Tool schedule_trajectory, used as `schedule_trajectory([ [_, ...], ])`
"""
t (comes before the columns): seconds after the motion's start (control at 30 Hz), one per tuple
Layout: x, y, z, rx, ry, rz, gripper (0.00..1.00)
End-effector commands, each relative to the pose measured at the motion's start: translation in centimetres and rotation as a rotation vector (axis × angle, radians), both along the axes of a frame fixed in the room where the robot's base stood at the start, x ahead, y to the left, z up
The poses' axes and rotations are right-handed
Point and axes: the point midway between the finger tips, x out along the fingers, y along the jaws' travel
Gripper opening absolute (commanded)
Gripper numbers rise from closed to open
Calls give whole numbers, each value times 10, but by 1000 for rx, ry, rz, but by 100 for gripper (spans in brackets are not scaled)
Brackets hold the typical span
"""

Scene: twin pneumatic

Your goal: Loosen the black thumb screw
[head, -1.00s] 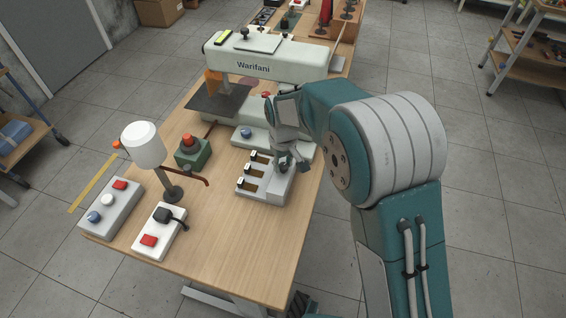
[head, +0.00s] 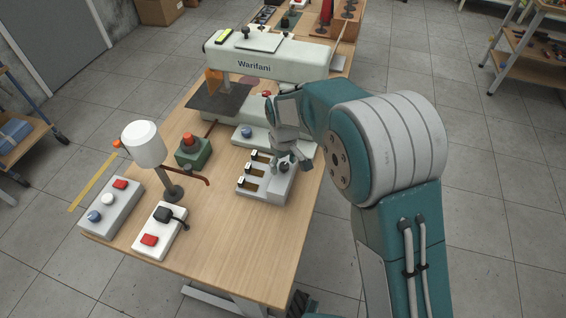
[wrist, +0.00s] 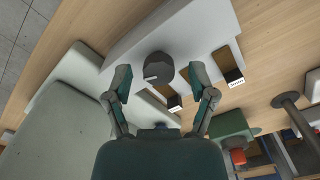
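The black thumb screw (wrist: 158,67) is a dark round knob with a small pale mark, on a white block (wrist: 125,48) with recessed slots. In the wrist view it sits between the two fingertips of my gripper (wrist: 161,78), with a visible gap on each side. My gripper is open. In the head view my gripper (head: 291,166) is over the right end of the white block (head: 262,196), with the dark knob (head: 284,167) between its fingers. I cannot tell the exact height of the fingertips.
The large white Warifani machine (head: 270,66) stands behind the block. A green box with an orange-red button (head: 192,152), a lamp (head: 143,145) and switch boxes (head: 110,206) are to the left. The table front (head: 235,255) is clear.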

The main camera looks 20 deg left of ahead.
Motion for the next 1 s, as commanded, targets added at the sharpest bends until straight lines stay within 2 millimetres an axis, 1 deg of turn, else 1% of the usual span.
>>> schedule_trajectory([
  [0.17, 0, -1, 2, 3, -1, -1, 73],
  [0.27, 1, 0, 8, 4, -3, -1, 73],
  [0.37, 1, 1, 22, 5, -5, -1, 73],
  [0.7, 2, 2, 92, 3, -4, 0, 73],
  [0.83, 2, 2, 109, 1, -2, 0, 73],
  [0.9, 2, 2, 115, 0, -1, 0, 73],
  [1.0, 2, 2, 119, 0, 0, 0, 73],
])
